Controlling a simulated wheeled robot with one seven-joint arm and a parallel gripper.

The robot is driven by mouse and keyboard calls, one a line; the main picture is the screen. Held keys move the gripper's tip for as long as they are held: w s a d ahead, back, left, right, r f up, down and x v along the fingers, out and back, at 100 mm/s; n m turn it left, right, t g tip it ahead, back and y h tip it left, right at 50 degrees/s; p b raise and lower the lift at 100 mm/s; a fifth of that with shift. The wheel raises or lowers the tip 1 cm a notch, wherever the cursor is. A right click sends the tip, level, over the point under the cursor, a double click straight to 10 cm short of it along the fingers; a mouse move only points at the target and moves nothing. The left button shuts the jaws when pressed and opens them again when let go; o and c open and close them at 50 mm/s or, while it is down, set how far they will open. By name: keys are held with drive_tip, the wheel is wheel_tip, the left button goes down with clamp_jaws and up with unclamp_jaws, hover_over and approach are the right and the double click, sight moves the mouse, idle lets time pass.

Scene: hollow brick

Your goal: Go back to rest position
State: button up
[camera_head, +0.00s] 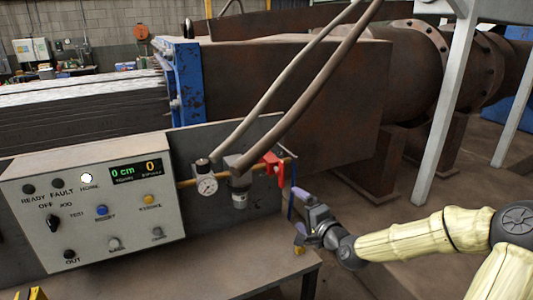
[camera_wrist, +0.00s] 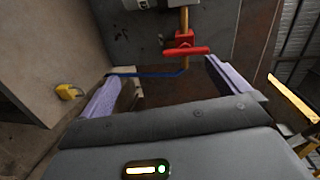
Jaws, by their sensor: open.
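My gripper (camera_head: 300,207) is at the lower right of centre in the head view, close to the right end of the control bench. In the wrist view my gripper (camera_wrist: 170,88) shows two purple-grey fingers spread wide apart. It is open and I see nothing held between the fingers. A red valve handle (camera_head: 272,168) on a brass pipe lies above and left of my gripper in the head view. The red valve handle also shows beyond the fingers in the wrist view (camera_wrist: 186,50), apart from them.
A grey control panel (camera_head: 95,205) with buttons and a display stands at the left. A pressure gauge (camera_head: 207,186) and a filter (camera_head: 239,195) hang on the pipe. A bench top (camera_head: 235,265) lies below. A pale steel post (camera_head: 445,110) stands at the right, with open floor around it.

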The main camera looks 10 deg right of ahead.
drive_tip(key=s+a+f+n+g+h+p, duration=0.25)
drive_tip(key=s+a+f+n+g, duration=0.25)
drive_tip(key=s+f+n+g, duration=0.25)
drive_tip(key=s+d+r+n+g+h+p, duration=0.1)
drive_tip(key=s+r, duration=0.3)
drive_tip(key=s, duration=0.4)
drive_tip(key=s+d+r+n+g+h+p, duration=0.1)
drive_tip(key=s+r+n+g+p, duration=0.3)
drive_tip(key=s, duration=0.5)
drive_tip(key=shift+s+d+h, duration=0.15)
drive_tip(key=shift+s+h, duration=0.05)
drive_tip(key=shift+h, duration=0.45)
drive_tip(key=shift+s, duration=0.15)
